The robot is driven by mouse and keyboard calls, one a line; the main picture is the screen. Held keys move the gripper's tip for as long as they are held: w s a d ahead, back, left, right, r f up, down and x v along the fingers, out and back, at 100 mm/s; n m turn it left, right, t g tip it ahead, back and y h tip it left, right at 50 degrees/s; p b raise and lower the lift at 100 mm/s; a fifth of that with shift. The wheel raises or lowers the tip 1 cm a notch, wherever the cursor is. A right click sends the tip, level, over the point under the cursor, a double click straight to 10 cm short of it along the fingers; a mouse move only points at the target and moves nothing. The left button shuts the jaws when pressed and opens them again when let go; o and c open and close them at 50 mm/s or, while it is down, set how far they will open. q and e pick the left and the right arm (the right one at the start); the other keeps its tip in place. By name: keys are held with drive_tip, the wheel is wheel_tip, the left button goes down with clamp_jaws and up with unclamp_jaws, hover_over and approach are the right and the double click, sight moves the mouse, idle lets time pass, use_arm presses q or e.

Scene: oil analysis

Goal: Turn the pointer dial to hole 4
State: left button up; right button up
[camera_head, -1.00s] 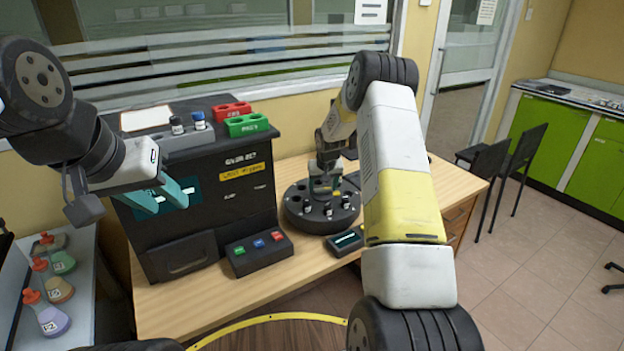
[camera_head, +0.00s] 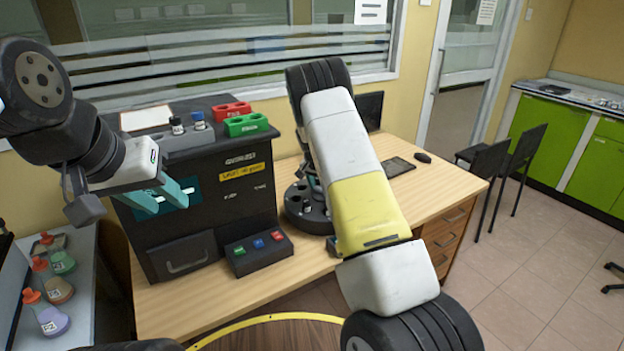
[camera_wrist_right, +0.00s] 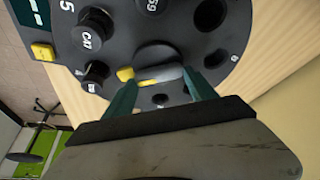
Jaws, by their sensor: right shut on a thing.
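The dark round dial disc (camera_head: 308,222) sits on the desk, partly hidden behind my right arm in the head view. In the right wrist view the disc (camera_wrist_right: 240,35) shows several holes and black-capped vials. Its central pointer handle (camera_wrist_right: 155,74) has a yellow tip directed to the picture's left, towards a black-capped vial (camera_wrist_right: 95,75). My right gripper (camera_wrist_right: 162,88) has its teal fingers either side of the pointer handle, shut on it. It is hidden in the head view. My left gripper (camera_head: 163,195) is open and empty in front of the black cabinet.
The black cabinet (camera_head: 150,235) carries red (camera_head: 232,110) and green (camera_head: 248,124) racks and a grey rack with two vials. A button box (camera_head: 258,253) stands before it. Flasks (camera_head: 52,318) stand on the left shelf. The desk's right part holds a monitor, keyboard and mouse.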

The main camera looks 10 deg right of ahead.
sight(318, 198)
drive_tip(key=shift+m+h, duration=0.3)
drive_tip(key=shift+m, duration=0.5)
drive_tip(key=shift+g, duration=0.3)
drive_tip(key=o, duration=1.4)
drive_tip(key=shift+c, duration=0.2)
drive_tip(key=shift+a+r, duration=0.1)
drive_tip(key=v, duration=0.7)
drive_tip(key=shift+r, duration=0.25)
drive_tip(key=shift+s, duration=0.15)
